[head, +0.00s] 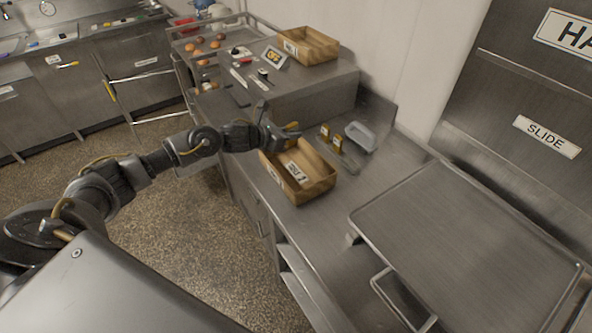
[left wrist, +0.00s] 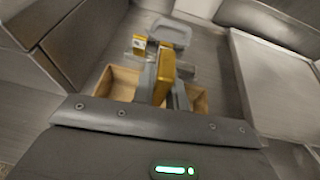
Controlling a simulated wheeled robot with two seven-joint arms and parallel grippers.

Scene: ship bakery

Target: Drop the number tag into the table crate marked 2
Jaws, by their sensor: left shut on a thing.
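My left gripper (head: 286,132) is over the crate's far left part. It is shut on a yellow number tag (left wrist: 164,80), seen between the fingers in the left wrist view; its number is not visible. The crate's pale wall (left wrist: 122,83) shows below and beside the fingers there. My right gripper is not in view.
Small yellow tags (head: 337,143) stand behind the crate, near a grey handled item (head: 361,136). Another wooden crate (head: 318,44) stands on a raised steel surface (head: 315,88). A large steel tray (head: 465,250) lies to the right.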

